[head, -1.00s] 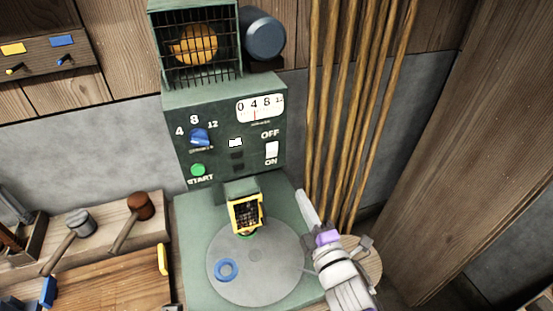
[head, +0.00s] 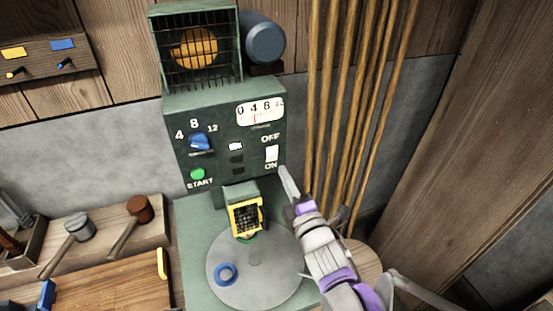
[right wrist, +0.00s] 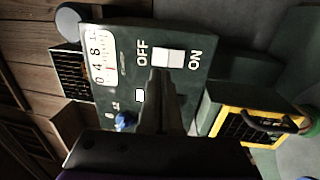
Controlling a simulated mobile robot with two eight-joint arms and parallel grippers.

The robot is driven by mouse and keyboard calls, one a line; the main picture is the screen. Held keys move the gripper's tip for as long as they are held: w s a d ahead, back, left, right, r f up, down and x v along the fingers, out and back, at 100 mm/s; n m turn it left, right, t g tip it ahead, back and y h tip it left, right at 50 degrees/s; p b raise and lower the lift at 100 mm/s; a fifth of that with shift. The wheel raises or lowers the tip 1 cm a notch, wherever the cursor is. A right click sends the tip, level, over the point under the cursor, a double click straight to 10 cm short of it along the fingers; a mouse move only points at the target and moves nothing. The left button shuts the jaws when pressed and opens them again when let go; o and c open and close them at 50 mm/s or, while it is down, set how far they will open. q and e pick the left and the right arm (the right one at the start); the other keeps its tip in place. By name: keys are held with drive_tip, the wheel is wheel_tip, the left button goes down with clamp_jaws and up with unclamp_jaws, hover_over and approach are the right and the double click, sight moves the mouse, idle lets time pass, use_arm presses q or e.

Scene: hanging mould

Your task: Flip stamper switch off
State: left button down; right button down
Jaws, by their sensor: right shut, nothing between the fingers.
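The stamper (head: 225,130) is a green machine with a front panel. Its white switch (head: 271,153) sits on the panel's right side, between the OFF label above and the ON label below. The switch also shows in the right wrist view (right wrist: 168,58), between OFF and ON. My right gripper (head: 287,182) is shut and empty, just below and right of the switch, its fingertips pointing up toward the panel. In the right wrist view the closed fingers (right wrist: 160,90) point at the switch; contact cannot be told. My left gripper is out of view.
A blue knob (head: 199,141) and a green START button (head: 197,174) are on the panel's left. Below are a yellow-framed stamping head (head: 246,216) and a round plate (head: 270,275) with a blue ring (head: 226,273). Wooden poles (head: 340,110) stand close on the right.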

sight(272, 150)
drive_tip(key=x, duration=0.6)
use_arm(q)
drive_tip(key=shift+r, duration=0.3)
use_arm(e)
drive_tip(key=shift+w+r+p, duration=0.2)
drive_tip(key=shift+p, duration=0.15)
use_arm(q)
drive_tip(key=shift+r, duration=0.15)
use_arm(e)
drive_tip(key=shift+s, duration=0.15)
